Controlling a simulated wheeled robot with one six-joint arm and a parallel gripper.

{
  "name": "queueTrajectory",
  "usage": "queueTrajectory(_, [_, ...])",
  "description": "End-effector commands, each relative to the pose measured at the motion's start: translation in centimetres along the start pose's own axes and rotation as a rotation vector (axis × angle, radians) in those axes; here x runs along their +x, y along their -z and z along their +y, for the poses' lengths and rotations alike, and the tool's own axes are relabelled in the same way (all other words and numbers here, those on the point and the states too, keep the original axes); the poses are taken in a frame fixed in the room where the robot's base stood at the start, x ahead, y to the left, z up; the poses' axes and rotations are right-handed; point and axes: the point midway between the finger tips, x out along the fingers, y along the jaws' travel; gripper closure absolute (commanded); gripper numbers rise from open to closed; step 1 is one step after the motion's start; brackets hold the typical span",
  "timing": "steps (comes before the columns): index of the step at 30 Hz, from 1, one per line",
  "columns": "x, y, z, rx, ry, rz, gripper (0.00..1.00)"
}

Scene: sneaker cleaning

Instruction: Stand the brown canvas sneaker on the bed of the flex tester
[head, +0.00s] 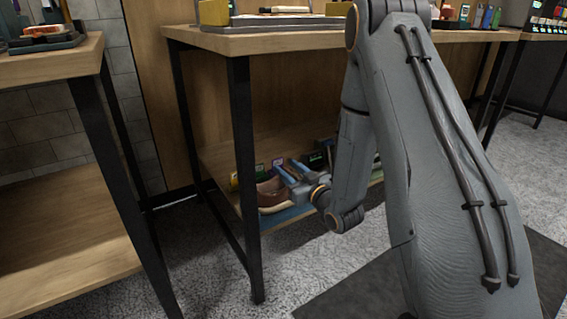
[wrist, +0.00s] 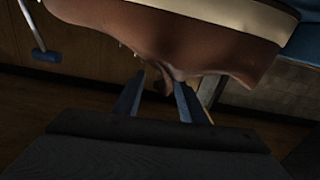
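The brown canvas sneaker (head: 272,196) with a pale sole sits on the lower shelf, on a blue mat, in the head view. In the wrist view the sneaker (wrist: 190,40) fills the top, sole upward in the picture. My gripper (head: 297,180) reaches in at the sneaker; my arm hides part of this area. In the wrist view my gripper's (wrist: 160,88) two fingers are spread, with a narrow brown edge of the sneaker between or just beyond their tips. A gap shows beside that edge. A yellow-ended grey device (head: 275,20) on the tabletop may be the flex tester; it is cut off.
The sneaker's shelf (head: 225,165) lies under a wooden tabletop (head: 250,42) with black legs. Several small boxes (head: 318,160) stand behind the sneaker. Another table (head: 60,62) stands at left. A blue-headed tool shape (wrist: 46,54) shows in the wrist view.

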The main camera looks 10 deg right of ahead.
Motion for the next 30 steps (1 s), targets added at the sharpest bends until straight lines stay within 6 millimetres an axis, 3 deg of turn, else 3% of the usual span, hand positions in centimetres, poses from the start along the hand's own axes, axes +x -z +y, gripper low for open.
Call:
queueTrajectory(6, [-4.8, 0.2, 0.1, 0.003, -0.004, -0.003, 0.62])
queueTrajectory(12, [-7.6, 0.1, 0.1, 0.001, -0.002, -0.002, 0.62])
queueTrajectory(18, [-8.6, 0.0, 0.0, 0.001, 0.0, -0.001, 0.62])
queueTrajectory(30, [-8.6, 0.0, 0.0, 0.0, 0.0, 0.0, 0.62])
